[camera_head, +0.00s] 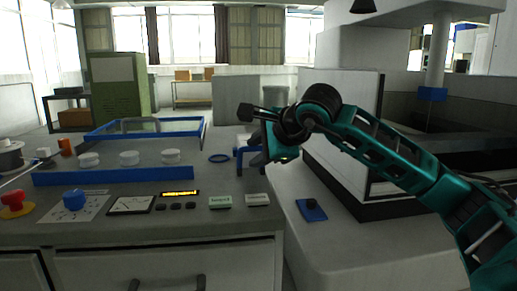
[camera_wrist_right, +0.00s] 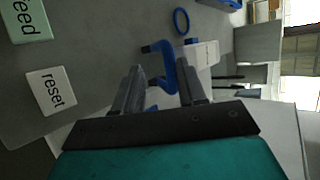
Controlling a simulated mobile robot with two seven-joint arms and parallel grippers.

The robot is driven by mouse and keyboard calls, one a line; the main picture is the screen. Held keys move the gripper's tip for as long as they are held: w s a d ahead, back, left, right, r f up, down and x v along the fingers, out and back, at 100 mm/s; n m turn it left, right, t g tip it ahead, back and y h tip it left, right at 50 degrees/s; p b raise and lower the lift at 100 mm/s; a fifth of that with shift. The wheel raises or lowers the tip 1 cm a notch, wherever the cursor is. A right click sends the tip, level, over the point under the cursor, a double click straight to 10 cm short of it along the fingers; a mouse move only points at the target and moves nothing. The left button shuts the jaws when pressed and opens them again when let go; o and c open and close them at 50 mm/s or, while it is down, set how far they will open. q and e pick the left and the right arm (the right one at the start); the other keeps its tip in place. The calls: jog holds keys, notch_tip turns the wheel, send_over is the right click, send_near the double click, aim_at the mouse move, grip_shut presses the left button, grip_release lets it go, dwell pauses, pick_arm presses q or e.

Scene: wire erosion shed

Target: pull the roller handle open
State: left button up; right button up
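A blue bracket-shaped handle (camera_head: 239,158), which I take for the roller handle, stands at the right edge of the grey worktop. It also shows in the right wrist view (camera_wrist_right: 160,50), just beyond and partly between the fingertips. My right gripper (camera_head: 257,156) is over that edge, right beside the handle. In the right wrist view its two fingers (camera_wrist_right: 161,78) are apart, with part of the blue handle in the gap. I cannot tell whether either finger touches it. The gripper hides part of the handle in the head view. My left gripper is not in view.
A blue ring (camera_head: 219,158) lies left of the handle. A blue-framed tank (camera_head: 150,126), a blue bar (camera_head: 110,174) and several white discs are farther left. Labelled buttons (camera_head: 220,202) line the front. A pale machine cabinet (camera_head: 340,120) stands close on the right.

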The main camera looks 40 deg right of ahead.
jog(key=shift+r, duration=0.2)
jog(key=shift+s+r, duration=0.15)
jog(key=shift+s, duration=0.05)
jog(key=v, duration=1.2)
jog(key=shift+s, duration=0.2)
